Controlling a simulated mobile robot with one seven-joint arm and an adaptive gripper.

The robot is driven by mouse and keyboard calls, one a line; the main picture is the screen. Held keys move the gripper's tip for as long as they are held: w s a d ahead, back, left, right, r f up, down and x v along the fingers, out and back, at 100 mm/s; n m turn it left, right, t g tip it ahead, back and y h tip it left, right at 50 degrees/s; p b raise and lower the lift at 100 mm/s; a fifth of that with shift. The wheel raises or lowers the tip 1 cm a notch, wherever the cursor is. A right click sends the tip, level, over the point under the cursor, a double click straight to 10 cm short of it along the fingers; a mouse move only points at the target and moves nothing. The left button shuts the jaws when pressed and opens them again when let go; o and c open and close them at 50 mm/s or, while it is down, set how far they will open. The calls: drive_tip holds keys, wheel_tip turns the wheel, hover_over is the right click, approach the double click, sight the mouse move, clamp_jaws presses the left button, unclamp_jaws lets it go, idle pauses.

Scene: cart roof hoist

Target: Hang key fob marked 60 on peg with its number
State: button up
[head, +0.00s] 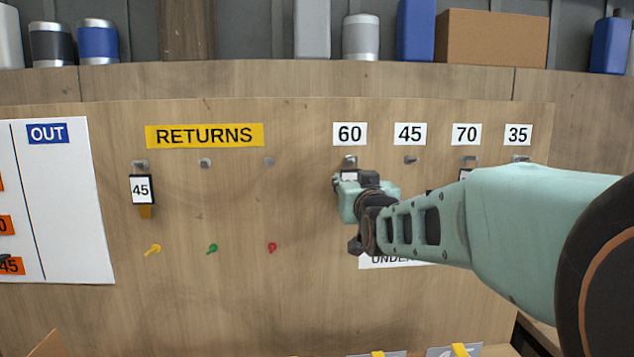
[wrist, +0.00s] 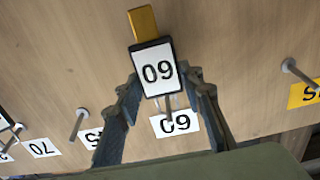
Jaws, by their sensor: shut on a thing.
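The key fob marked 60 (wrist: 157,72) is a black-framed white tag with a yellow end. It sits between the fingertips of my gripper (wrist: 164,82), which is shut on it. In the head view my gripper (head: 347,187) is at the board just below the 60 label (head: 350,134) and hides most of the fob. The 60 peg (head: 349,160) shows right above the gripper. In the wrist view, which is upside down, the peg (wrist: 170,108) lies between the fob and its label (wrist: 175,125). Whether the fob's loop is around the peg I cannot tell.
A fob marked 45 (head: 141,190) hangs at the left under the RETURNS sign (head: 204,135); the two pegs beside it are bare. The 45 peg (head: 410,160) is bare. A fob (head: 465,174) hangs under 70, partly hidden by my arm. A shelf with containers runs above.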

drive_tip(key=o, duration=1.4)
drive_tip(key=shift+c, duration=0.2)
drive_tip(key=shift+s+r, duration=0.1)
